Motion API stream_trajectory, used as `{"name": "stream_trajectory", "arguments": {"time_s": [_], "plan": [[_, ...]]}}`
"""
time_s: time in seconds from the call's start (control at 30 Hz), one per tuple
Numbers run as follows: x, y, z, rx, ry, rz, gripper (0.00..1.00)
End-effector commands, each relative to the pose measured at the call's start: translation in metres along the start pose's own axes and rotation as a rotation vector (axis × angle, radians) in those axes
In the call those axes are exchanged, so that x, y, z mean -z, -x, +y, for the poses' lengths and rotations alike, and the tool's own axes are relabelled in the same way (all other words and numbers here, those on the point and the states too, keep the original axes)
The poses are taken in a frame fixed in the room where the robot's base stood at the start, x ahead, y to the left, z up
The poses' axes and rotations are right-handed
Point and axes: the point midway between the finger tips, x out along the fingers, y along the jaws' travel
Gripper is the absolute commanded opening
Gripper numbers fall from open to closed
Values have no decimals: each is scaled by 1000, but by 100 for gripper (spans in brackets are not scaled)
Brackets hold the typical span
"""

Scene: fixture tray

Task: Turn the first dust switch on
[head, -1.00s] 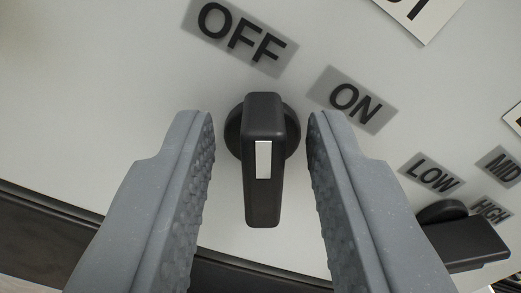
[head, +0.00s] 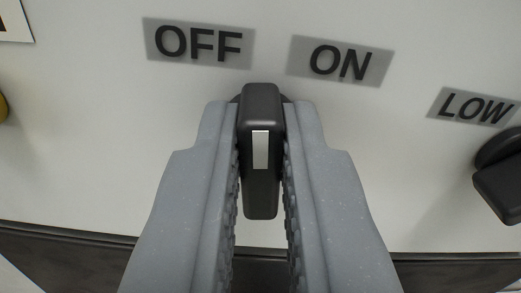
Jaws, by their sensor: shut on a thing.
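A black switch knob (head: 261,185) with a white marker stripe stands on the white panel in the middle of the view. My gripper (head: 262,130) is shut on this knob, with one grey ridged finger against each side. The OFF label (head: 198,42) is above and left of the knob. The ON label (head: 341,61) is above and right of it. The stripe on the knob runs up and down in the picture. The round base behind the knob is mostly hidden by the fingers.
A second black knob (head: 502,178) is at the right edge, below the LOW label (head: 473,106). Part of a yellow thing (head: 3,107) shows at the left edge. The panel's dark lower edge (head: 70,247) runs along the bottom. The panel (head: 100,150) left of the knob is bare.

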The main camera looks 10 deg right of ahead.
Motion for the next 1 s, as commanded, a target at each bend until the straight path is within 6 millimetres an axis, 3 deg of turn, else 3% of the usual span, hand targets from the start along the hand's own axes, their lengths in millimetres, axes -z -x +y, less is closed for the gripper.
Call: {"name": "stream_trajectory", "arguments": {"time_s": [0.5, 1.0], "plan": [[-3, 0, 2, 2, -458, -3, 0], [-3, 0, 4, 0, -656, -3, 0]]}}
